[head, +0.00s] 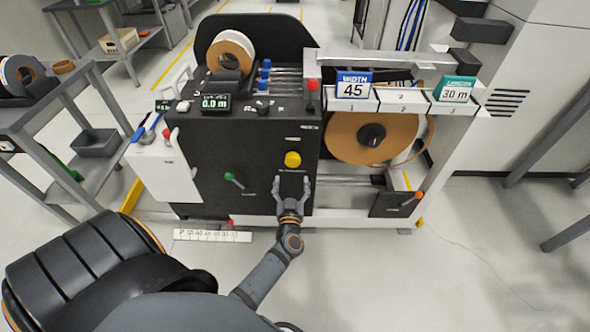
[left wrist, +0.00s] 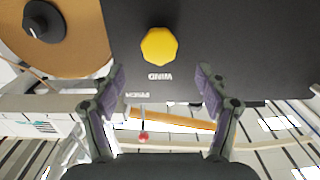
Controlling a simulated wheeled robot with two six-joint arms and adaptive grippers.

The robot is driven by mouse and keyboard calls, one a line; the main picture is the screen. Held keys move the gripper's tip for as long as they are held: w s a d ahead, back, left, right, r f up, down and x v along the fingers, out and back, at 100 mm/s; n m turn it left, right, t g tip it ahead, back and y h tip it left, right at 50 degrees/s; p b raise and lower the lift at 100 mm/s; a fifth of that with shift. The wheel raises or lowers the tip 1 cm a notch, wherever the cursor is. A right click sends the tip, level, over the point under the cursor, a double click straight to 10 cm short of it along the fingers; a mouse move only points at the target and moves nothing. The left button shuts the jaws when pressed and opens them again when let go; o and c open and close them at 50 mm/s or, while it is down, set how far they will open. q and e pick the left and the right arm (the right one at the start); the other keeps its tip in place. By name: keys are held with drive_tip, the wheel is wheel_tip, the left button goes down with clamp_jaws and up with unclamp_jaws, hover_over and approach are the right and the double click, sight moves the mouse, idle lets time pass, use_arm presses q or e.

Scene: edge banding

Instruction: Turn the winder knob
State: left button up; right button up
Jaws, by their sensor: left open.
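The winder knob (head: 292,160) is yellow and sits on the dark front panel of the machine (head: 225,150). In the left wrist view the yellow knob (left wrist: 159,46) looks faceted, with a "WIND" label beside it that appears upside down. My left gripper (head: 292,182) is open and empty just below the knob in the head view. In the left wrist view its two fingertips (left wrist: 160,78) are spread on either side of the knob's line, and the knob lies beyond them, apart from both. My right gripper is not in view.
A large brown roll (head: 350,135) with a black hub is right of the panel. A green-tipped lever (head: 232,178) is left of the knob. Signs read "WIDTH 45" (head: 354,86) and "30 m" (head: 455,90). A grey shelf (head: 60,130) stands at left. Floor at right is mostly clear.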

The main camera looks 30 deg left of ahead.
sight(293, 163)
use_arm(q)
drive_tip(key=b+x, duration=0.1)
drive_tip(key=x, duration=0.7)
drive_tip(key=shift+d, duration=0.1)
drive_tip(key=shift+w, duration=0.25)
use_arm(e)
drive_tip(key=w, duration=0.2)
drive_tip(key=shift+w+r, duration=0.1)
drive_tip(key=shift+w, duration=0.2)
use_arm(q)
drive_tip(key=c, duration=1.2)
